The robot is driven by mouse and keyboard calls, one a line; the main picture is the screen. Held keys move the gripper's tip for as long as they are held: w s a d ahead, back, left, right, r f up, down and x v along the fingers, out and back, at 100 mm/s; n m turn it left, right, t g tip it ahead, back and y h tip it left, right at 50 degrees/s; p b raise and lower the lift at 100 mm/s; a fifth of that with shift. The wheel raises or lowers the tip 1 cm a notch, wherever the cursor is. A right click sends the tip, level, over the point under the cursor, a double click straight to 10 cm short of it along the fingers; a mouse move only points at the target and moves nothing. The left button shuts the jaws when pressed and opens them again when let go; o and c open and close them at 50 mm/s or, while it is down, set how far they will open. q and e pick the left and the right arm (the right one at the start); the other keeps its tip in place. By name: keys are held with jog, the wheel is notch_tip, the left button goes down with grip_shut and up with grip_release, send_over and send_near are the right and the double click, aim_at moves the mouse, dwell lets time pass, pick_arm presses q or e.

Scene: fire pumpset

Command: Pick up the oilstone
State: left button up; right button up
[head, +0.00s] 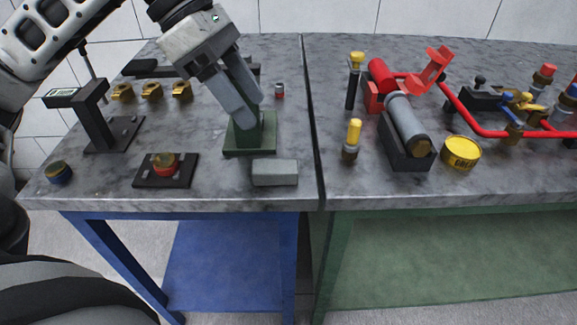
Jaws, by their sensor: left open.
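The oilstone appears to be the plain grey rectangular block (275,172), lying flat near the front edge of the left worktop. My left gripper (243,118) comes down from the upper left, open, with its fingers pointing down in front of or over a dark green block on a base (262,138). I cannot tell whether the fingers touch the green block. The gripper is behind and slightly left of the grey block, apart from it, and nothing shows between its fingers. My right gripper is not in view.
A black plate with a red and brass part (164,168) lies left of the grey block. A black stand (100,115) and brass pieces (152,91) are further left. The right worktop holds a grey cylinder (404,116), yellow tin (461,153) and red pipework (470,122).

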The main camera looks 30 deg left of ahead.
pick_arm(q)
jog(key=a+y, duration=0.2)
jog(key=a, duration=0.2)
jog(key=b, duration=0.2)
send_over(273, 166)
jog(key=s+a, duration=0.1)
jog(key=a, duration=0.2)
jog(key=shift+t, duration=0.3)
jog(key=f, duration=0.8)
jog(key=shift+s+d+f, duration=0.1)
jog(key=shift+d+f, duration=0.05)
jog(key=shift+d, duration=0.05)
jog(key=shift+p+x, duration=0.3)
jog(key=shift+x, duration=2.7)
jog(key=shift+d, duration=0.1)
jog(key=c, duration=1.3)
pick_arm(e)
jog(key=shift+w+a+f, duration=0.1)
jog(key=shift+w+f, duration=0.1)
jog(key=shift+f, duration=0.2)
pick_arm(q)
jog(key=shift+o, duration=0.2)
